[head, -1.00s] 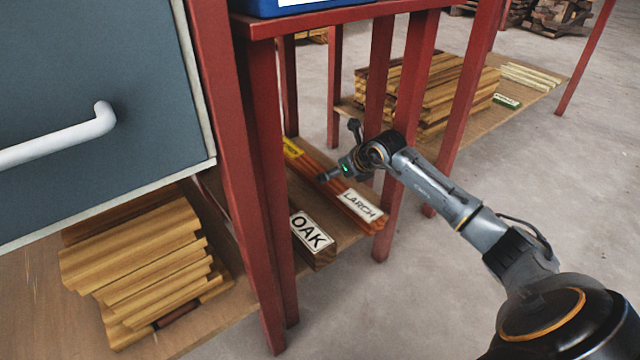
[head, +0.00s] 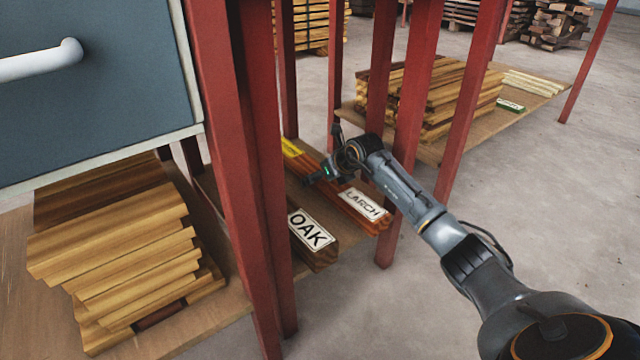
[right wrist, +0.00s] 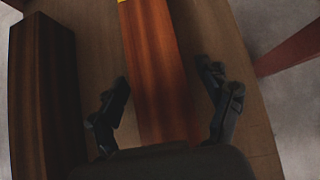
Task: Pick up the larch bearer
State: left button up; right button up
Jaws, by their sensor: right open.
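The larch bearer (head: 353,205) is a reddish-brown beam with a white LARCH label near its front end and a yellow label toward its far end. It lies on the low shelf under the red frame, to the right of the oak bearer (head: 315,252). My right gripper (head: 318,181) is over the larch bearer. In the right wrist view the open fingers (right wrist: 165,100) stand on either side of the larch bearer (right wrist: 155,60), with gaps between. The oak bearer (right wrist: 42,100) is at the left there. My left gripper is not in view.
Red posts (head: 407,130) of the frame stand close to my right arm, and another post (right wrist: 290,45) shows in the right wrist view. Stacked boards (head: 130,250) lie at the left under a blue-grey cabinet (head: 90,80). More boards (head: 430,95) lie on a shelf behind.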

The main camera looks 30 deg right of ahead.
jog(key=c, duration=1.6)
jog(key=shift+r, duration=0.2)
grip_shut()
jog(key=shift+r, duration=0.1)
